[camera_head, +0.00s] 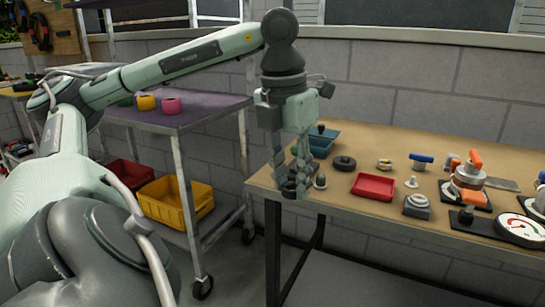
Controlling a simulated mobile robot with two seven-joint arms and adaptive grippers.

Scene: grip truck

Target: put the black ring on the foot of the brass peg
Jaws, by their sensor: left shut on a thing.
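My left gripper (291,186) hangs pointing down at the left front edge of the wooden table. It is shut on a small dark thing between its fingertips, which looks like the black ring, mostly hidden by the fingers. A small brass-coloured piece (384,164) stands farther right on the table, apart from the gripper; it looks like the brass peg, but it is too small to be sure. A short rounded peg (320,182) stands just right of the fingertips. My right gripper is not in view.
A black disc (344,163), a red tray (374,187), a grey stepped block (417,205) and a round gauge (522,229) are on the table (345,203). A blue-green bin (322,141) is behind the gripper. A cart (200,114) with coloured rolls stands left.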

